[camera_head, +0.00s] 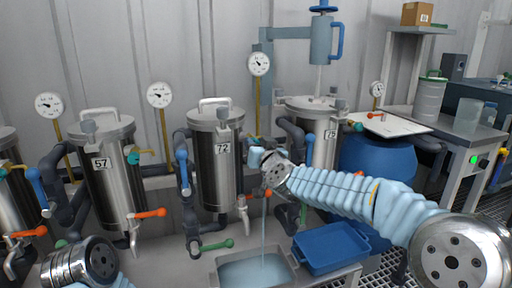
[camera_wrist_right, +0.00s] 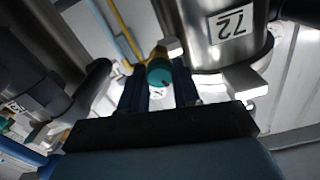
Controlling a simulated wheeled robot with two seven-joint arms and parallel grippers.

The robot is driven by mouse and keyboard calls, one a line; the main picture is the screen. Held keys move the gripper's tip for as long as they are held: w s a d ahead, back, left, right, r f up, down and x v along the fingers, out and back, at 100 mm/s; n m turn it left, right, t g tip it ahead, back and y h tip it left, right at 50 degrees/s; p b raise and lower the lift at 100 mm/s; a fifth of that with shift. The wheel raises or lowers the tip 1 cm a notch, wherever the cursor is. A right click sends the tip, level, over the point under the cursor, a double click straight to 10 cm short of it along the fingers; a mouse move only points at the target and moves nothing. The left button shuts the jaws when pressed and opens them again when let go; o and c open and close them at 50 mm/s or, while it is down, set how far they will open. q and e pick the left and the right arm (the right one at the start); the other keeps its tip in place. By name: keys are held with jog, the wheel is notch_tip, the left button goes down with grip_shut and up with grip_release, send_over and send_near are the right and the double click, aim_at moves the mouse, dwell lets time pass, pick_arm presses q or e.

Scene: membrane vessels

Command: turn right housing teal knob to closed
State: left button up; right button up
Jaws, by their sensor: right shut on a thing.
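My right gripper (camera_head: 262,160) reaches in from the right, just beside the steel housing marked 72 (camera_head: 207,172). In the right wrist view its two dark fingers stand on either side of a teal knob (camera_wrist_right: 160,72), and it is shut on that knob. The 72 label (camera_wrist_right: 231,24) of the housing shows just above and right of the knob. In the head view my gripper and wrist hide this knob. A steel housing marked 75 (camera_head: 318,139) stands farther right, partly behind my arm, with another teal knob (camera_head: 358,126). My left gripper's fingers are not seen; only part of that arm shows at bottom left.
A housing marked 57 (camera_head: 112,177) stands left, with a teal knob and orange-handled valves. A thin stream falls into a grey basin (camera_head: 222,281) below my right gripper. A blue tray (camera_head: 331,247) lies beside it. Pipes and gauges crowd the wall.

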pick_arm(q)
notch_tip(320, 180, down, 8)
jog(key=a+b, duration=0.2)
jog(key=b, duration=0.5)
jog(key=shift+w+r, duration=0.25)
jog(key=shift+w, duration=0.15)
pick_arm(e)
jog(key=shift+f+m, duration=0.15)
jog(key=shift+m, duration=5.45)
jog(key=shift+f+m, duration=0.1)
jog(key=shift+m, duration=5.5)
jog(key=o, duration=1.1)
jog(key=shift+c, duration=0.2)
jog(key=shift+r, duration=0.1)
